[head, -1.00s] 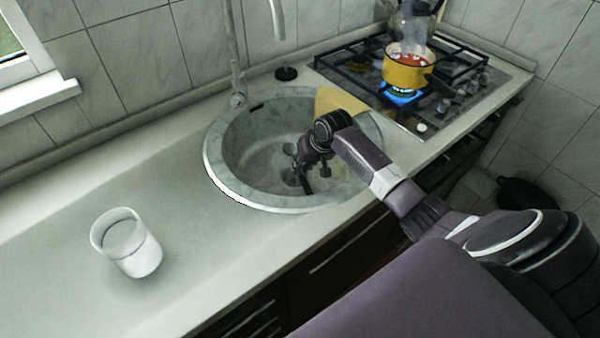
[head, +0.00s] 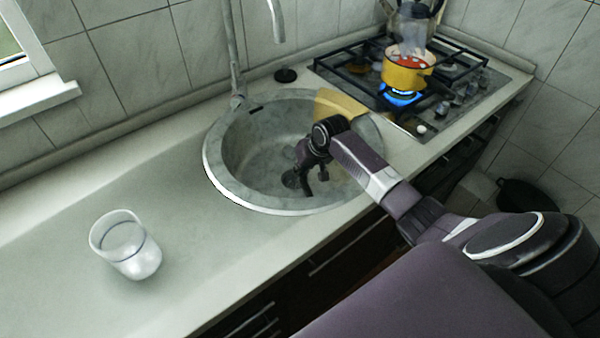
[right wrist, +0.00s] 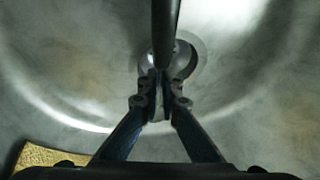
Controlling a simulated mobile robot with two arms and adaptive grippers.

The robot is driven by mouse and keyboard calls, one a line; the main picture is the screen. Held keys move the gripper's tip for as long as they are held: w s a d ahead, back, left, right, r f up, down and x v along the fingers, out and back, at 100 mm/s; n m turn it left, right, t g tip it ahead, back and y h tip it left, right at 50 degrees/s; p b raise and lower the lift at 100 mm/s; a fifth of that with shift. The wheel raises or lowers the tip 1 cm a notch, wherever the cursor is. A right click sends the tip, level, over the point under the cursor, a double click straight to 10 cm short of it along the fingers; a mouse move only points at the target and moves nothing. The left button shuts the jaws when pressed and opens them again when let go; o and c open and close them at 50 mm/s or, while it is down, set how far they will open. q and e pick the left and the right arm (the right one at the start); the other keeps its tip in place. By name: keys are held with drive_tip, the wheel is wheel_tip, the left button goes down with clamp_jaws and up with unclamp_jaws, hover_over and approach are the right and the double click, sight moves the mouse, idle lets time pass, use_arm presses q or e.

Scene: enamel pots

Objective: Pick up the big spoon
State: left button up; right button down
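My right gripper (head: 306,188) reaches down into the round sink (head: 232,187). In the right wrist view its two fingers (right wrist: 161,106) have come together around a long, dark, thin handle. I take this to be the big spoon (right wrist: 165,28); it runs from between the fingertips to the top edge of that view. The spoon's far end is out of view or cannot be told from the round drain behind it. In the head view my gripper and arm hide the spoon. My left gripper is not in view.
A clear cup (head: 126,246) stands on the counter at the left. A yellow pot (head: 405,75) with red contents steams over a lit blue flame on the stove (head: 470,110). A yellow cloth-like piece (head: 340,103) lies at the sink's back right rim. The faucet rises behind the sink.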

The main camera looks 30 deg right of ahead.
wheel_tip(320, 180, up, 20)
idle(0.4)
drive_tip(key=shift+r, duration=0.1)
